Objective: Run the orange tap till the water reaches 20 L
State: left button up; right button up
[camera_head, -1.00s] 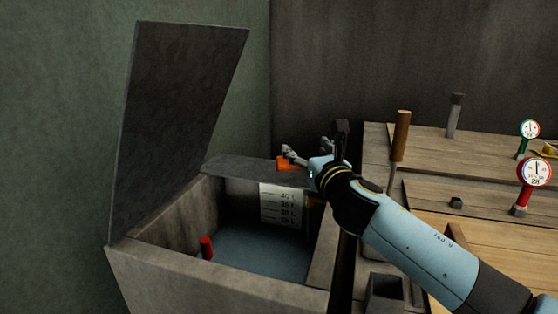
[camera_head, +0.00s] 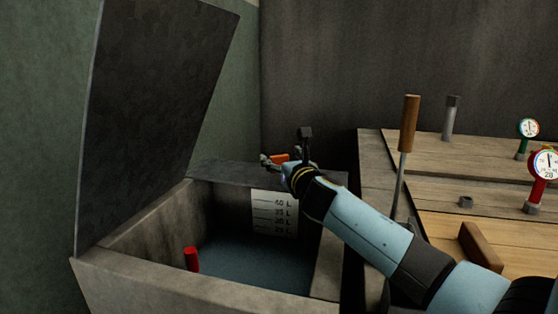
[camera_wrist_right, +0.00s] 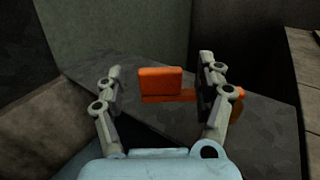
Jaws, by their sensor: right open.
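The orange tap (camera_head: 279,158) is at the back rim of the stone tank (camera_head: 150,272). In the right wrist view its flat orange handle (camera_wrist_right: 160,84) lies between my fingers, with a gap on each side. An orange stem runs right from it behind the right finger. My right gripper (camera_wrist_right: 162,78) is open around the handle; it also shows at the tap in the head view (camera_head: 283,152). A white scale (camera_head: 272,213) with litre marks up to 40 L hangs inside the tank. The dark water (camera_head: 245,262) lies near its lower end; the exact level is unreadable. My left gripper is out of view.
The tank's dark lid (camera_head: 155,120) stands open on the left. A red cylinder (camera_head: 191,259) stands at the tank's front left. To the right are a wooden-handled lever (camera_head: 409,125), red gauge (camera_head: 544,165) and green gauge (camera_head: 528,129).

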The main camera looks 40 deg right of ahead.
jog(key=shift+x, duration=1.15)
grip_shut()
